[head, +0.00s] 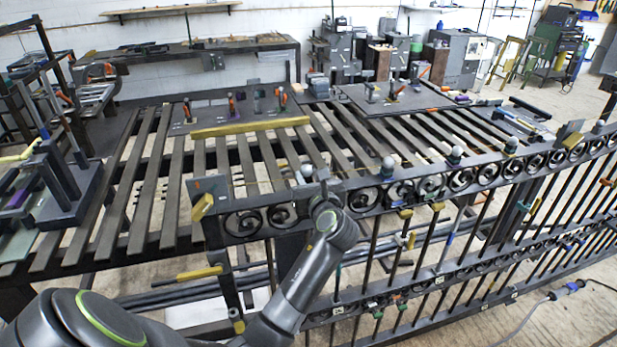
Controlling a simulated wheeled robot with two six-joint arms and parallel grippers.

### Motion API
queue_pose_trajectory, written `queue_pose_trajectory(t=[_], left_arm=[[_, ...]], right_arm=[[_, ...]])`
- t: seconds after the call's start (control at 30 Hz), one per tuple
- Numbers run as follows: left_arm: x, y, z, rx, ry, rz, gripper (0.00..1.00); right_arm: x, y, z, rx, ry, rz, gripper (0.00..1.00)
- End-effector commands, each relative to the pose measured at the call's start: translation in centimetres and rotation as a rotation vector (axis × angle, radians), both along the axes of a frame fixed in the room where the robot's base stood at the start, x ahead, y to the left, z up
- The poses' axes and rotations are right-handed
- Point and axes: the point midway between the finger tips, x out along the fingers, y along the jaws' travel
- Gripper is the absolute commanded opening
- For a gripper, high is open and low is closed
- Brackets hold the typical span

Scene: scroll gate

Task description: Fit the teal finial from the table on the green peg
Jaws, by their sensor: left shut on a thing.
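My left arm comes in from the bottom left, and my left gripper (325,190) is at the left part of the gate's top rail. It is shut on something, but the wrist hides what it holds. A grey ball finial (307,171) shows just left of and behind the gripper. More ball finials (388,164) stand along the rail to the right. I cannot pick out the teal finial or the green peg for certain; small green pieces (403,305) show low on the gate. My right gripper is not in view.
The scroll gate (460,180) runs from the middle to the right edge. Behind it is a slatted table (145,190) with a yellow bar (250,127) and dark boards bearing clamps. A dark rack (60,190) stands at the left. A cable (530,310) lies on the floor at right.

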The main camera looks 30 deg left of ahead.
Motion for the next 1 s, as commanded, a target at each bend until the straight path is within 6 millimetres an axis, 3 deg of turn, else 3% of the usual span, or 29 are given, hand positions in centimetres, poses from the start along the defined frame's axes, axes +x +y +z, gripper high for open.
queue_pose_trajectory(t=[1.0], left_arm=[[0.0,0.0,-1.5,0.002,-0.001,0.0,0.0]], right_arm=[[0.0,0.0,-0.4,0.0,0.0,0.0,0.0]])
